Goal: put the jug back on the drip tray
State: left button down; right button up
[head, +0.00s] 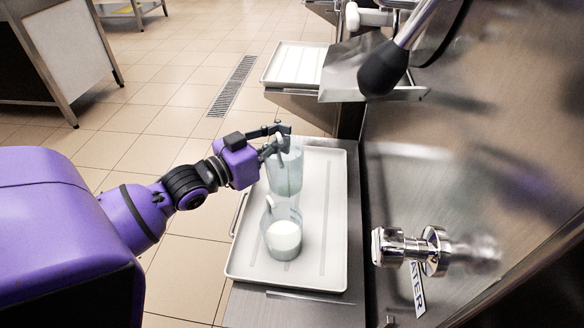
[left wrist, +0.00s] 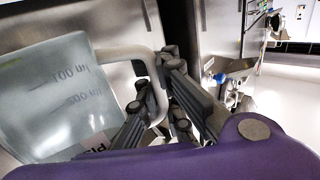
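A clear, faintly greenish jug (head: 287,178) with a pale handle is at my left gripper (head: 276,142), over the far half of the light grey drip tray (head: 325,262). In the left wrist view the jug (left wrist: 62,95) shows measuring marks. Its handle (left wrist: 155,80) passes between the fingers of my left gripper (left wrist: 160,100), which look closed on it. I cannot tell whether the jug's base touches the tray. A second clear jug (head: 283,238) with white contents stands on the tray, nearer to me. My right gripper is not in view.
A steel machine front (head: 420,180) borders the tray on the right, with a shiny outlet fitting (head: 410,248) sticking out. Beyond are a black-knobbed lever (head: 384,68) and another tray (head: 296,64). Tiled floor (head: 165,105) lies open on the left.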

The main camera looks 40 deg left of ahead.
pick_arm(q)
notch_tip(320, 180, down, 7)
jog(key=b, duration=0.2)
jog(key=shift+f+b, duration=0.15)
jog(key=shift+b, duration=0.2)
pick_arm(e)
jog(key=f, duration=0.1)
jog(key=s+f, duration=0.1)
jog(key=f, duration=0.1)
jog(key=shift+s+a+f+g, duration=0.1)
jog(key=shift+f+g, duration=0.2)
pick_arm(q)
jog(key=c, duration=2.5)
grip_release()
jog(key=o, duration=0.6)
jog(key=shift+c, duration=0.2)
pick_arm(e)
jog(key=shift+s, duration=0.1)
pick_arm(q)
jog(key=s+a+p, duration=0.2)
jog(key=s+p, duration=0.1)
jog(key=s, duration=0.8)
jog(key=shift+s+r, duration=0.2)
jog(key=shift+s, duration=0.2)
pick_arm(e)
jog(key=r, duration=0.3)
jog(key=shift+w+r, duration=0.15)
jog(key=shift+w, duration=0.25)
